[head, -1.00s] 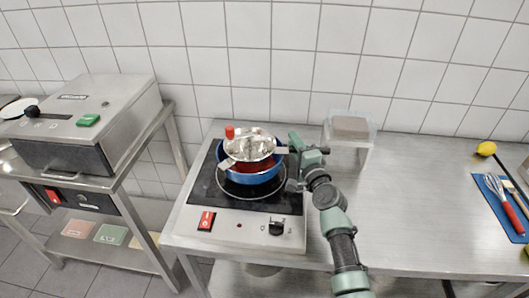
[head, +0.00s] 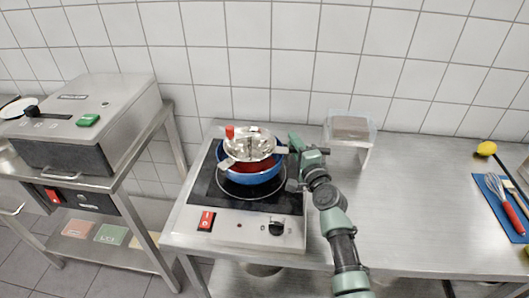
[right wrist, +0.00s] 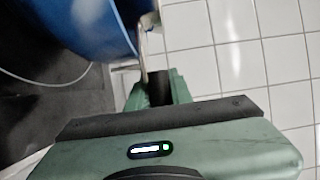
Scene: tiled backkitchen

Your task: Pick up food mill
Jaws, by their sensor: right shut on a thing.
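The food mill (head: 249,145) is a shiny metal bowl with a red knob and a crank on top. It sits in a blue pot (head: 252,179) on the hob. My right gripper (head: 289,152) is at the mill's right side, shut on its short metal handle. In the right wrist view, the handle (right wrist: 144,52) runs down to the green fingers (right wrist: 157,86), beside the blue pot (right wrist: 75,25). Much of the grip is hidden there by the gripper body. My left gripper is not in view.
The hob (head: 222,223) stands on a steel table (head: 415,215). A clear container (head: 350,130) on a stand is close behind my right gripper. The table's middle right is clear.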

